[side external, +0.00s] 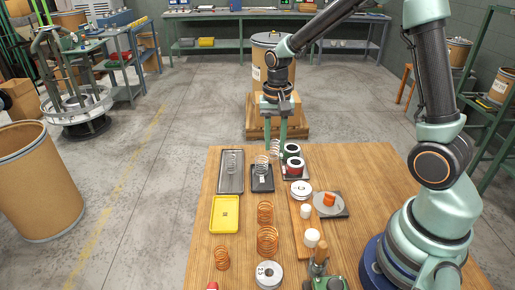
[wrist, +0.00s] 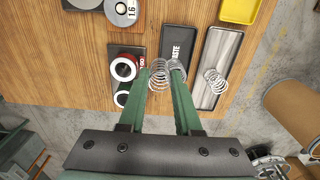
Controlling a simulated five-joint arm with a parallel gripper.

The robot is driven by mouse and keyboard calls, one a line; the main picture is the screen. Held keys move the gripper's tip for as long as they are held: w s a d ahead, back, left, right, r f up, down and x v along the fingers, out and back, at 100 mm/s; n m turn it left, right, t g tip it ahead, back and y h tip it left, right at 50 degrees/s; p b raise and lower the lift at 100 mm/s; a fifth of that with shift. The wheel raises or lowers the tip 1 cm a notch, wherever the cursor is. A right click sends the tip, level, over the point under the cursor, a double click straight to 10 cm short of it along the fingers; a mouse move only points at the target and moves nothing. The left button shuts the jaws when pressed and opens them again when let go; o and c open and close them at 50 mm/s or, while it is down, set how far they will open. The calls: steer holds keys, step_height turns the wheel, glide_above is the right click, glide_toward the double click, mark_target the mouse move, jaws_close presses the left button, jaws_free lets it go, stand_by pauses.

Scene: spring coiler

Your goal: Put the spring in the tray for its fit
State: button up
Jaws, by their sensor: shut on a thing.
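My gripper (side external: 276,141) is shut on a silver wire spring (side external: 274,150), held near the far edge of the wooden table. In the wrist view the held spring (wrist: 159,75) shows between the fingertips. Near it is a black tray (side external: 262,186), labelled WASTE in the wrist view (wrist: 182,45), with another silver spring (wrist: 178,70) at its far end, partly behind the right finger. To its left in the side view is a grey tray (side external: 231,187), with a silver spring (side external: 232,163) in it. A yellow tray (side external: 225,214) lies nearer the camera.
Red (side external: 295,166) and black (side external: 292,150) ringed spools stand close right of my gripper. A white-topped disc (side external: 301,190), white cylinders (side external: 312,237) and several copper-coloured springs (side external: 267,240) occupy the middle and front. A grey plate (side external: 340,207) holds an orange piece.

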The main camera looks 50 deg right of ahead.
steer(key=shift+w+a+f, duration=0.1)
steer(key=shift+a+f, duration=0.55)
steer(key=shift+f, duration=0.4)
steer(key=shift+w+a+f, duration=0.1)
steer(key=shift+a+f, duration=0.6)
steer(key=shift+f, duration=0.35)
steer(key=shift+w+a+f, duration=0.1)
steer(key=shift+a+f, duration=0.55)
steer(key=shift+f, duration=0.4)
steer(key=shift+f, duration=0.9)
steer(key=o, duration=1.4)
steer(key=shift+r, duration=4.55)
